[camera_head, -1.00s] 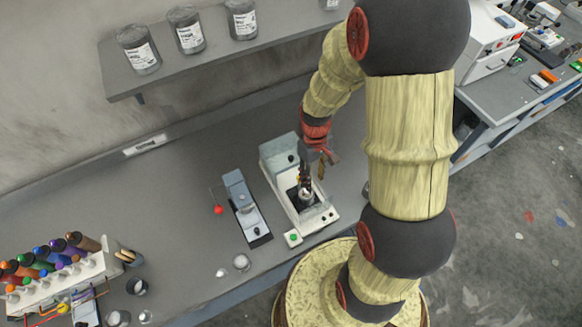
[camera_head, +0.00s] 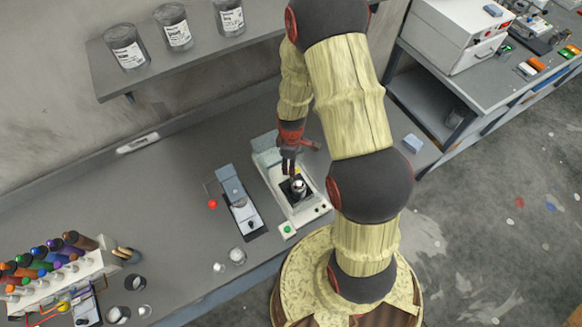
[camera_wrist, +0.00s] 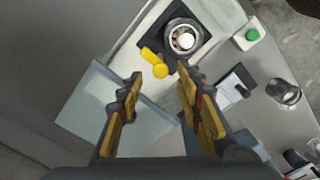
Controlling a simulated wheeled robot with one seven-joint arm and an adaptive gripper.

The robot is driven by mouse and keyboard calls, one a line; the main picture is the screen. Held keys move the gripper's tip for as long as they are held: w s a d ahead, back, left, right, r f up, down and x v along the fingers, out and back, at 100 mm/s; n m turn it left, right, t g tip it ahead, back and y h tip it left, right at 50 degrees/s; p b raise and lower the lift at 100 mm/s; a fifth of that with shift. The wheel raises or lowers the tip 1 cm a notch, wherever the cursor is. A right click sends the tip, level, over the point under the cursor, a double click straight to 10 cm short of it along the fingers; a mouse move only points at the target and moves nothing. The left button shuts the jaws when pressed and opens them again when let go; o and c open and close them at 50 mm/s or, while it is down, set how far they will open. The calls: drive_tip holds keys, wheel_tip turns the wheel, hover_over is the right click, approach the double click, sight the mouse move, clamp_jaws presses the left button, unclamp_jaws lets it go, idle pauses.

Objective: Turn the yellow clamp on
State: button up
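The yellow clamp (camera_wrist: 154,62) shows in the wrist view as a short yellow lever with a round end, beside a round metal pot (camera_wrist: 184,39) on a white machine (camera_wrist: 118,55). In the head view the machine (camera_head: 312,211) stands on the bench with the pot (camera_head: 298,186) on its dark plate; the clamp cannot be made out there. My gripper (camera_wrist: 156,101) is open, its two yellow-lined fingers apart with nothing between them. The clamp lies just beyond the fingertips. In the head view my gripper (camera_head: 289,166) hangs over the machine, behind the pot.
Small jars (camera_head: 237,256) and a rack of coloured bottles (camera_head: 50,272) are further left. A shelf with tins (camera_head: 174,36) hangs behind.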

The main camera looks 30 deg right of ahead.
drive_tip(key=shift+f, duration=1.45)
drive_tip(key=shift+c, duration=0.6)
drive_tip(key=c, duration=0.8)
clamp_jaws()
